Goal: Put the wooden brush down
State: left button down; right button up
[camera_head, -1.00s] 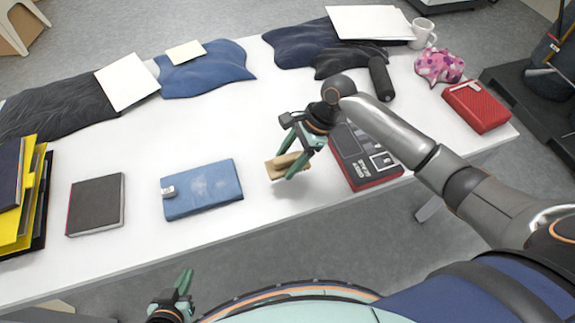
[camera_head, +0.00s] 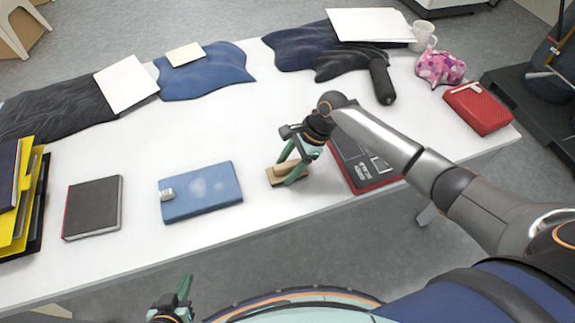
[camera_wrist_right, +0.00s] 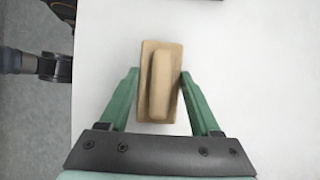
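The wooden brush (camera_head: 274,178) is a small tan block with a raised handle. In the head view it lies low over the white table, apparently resting on it. My right gripper (camera_head: 285,173) points down with a green finger on each long side of it. In the right wrist view the brush (camera_wrist_right: 161,85) sits between the fingertips of my right gripper (camera_wrist_right: 160,75), its base edges against them. My left gripper (camera_head: 183,290) is at the bottom of the head view, off the table's front edge. Its finger opening is unclear.
A blue book (camera_head: 205,193) lies left of the brush, and a dark book (camera_head: 92,207) further left. A red-and-black box (camera_head: 362,165) is close on the right, partly behind my arm. The white table (camera_head: 215,125) is clear behind the brush.

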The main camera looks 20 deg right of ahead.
jog(key=o, duration=0.5)
jog(key=shift+c, duration=0.2)
jog(key=p+v, duration=0.1)
jog(key=v, duration=1.1)
jog(key=shift+r, duration=0.15)
